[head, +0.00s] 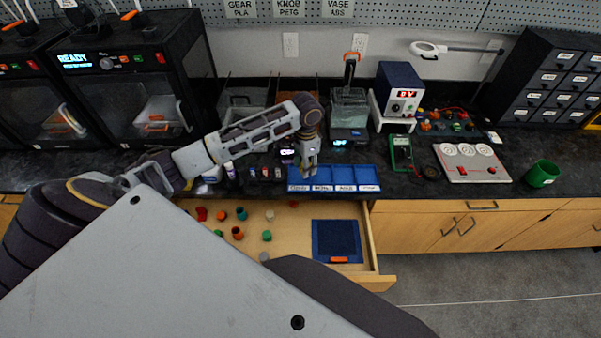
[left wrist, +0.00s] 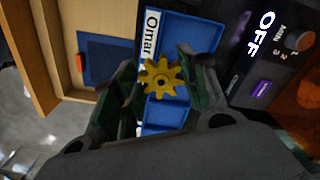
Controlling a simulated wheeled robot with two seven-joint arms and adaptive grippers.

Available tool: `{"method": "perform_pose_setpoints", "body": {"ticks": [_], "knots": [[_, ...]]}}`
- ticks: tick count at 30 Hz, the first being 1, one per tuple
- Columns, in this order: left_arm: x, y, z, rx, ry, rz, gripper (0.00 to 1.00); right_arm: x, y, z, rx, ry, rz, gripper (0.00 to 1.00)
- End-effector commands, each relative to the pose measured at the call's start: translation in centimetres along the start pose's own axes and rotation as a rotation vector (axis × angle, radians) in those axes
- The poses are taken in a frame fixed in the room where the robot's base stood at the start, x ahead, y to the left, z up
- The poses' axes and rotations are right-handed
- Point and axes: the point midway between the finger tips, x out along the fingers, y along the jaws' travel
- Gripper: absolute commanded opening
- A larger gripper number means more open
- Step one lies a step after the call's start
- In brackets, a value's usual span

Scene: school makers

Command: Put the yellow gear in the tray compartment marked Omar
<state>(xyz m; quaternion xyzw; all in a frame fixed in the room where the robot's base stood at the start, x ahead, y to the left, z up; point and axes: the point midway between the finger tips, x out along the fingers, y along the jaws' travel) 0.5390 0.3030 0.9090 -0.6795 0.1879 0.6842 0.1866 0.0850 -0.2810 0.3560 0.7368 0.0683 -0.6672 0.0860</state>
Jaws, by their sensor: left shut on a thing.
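The yellow gear (left wrist: 161,77) is held between the fingers of my left gripper (left wrist: 158,92), seen in the left wrist view. In the head view my left gripper (head: 311,170) hangs over the left part of the blue tray (head: 345,176) on the counter; the gear is hard to make out there. In the left wrist view the tray's white label reading Omar (left wrist: 151,35) is beside a blue compartment (left wrist: 187,42). The gear overlaps that compartment's lower edge, with another blue compartment below. Its height above the tray cannot be told. My right gripper is not in view.
Small bottles (head: 252,173) stand left of the tray. A green multimeter (head: 402,152) is to its right, and a machine with a lit display (head: 349,118) stands behind.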

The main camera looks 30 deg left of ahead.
Motion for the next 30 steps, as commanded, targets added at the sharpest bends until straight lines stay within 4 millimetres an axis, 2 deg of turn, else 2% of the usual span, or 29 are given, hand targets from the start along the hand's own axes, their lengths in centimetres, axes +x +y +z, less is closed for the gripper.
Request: {"method": "perform_pose_setpoints", "body": {"ticks": [18, 30], "knots": [[-1.6, -3.8, 0.7, 0.399, 0.001, 0.001, 0.32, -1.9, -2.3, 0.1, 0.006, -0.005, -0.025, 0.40], [-1.8, -4.5, 0.8, 0.487, 0.003, 0.000, 0.32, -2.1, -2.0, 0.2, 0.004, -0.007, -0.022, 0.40]]}}
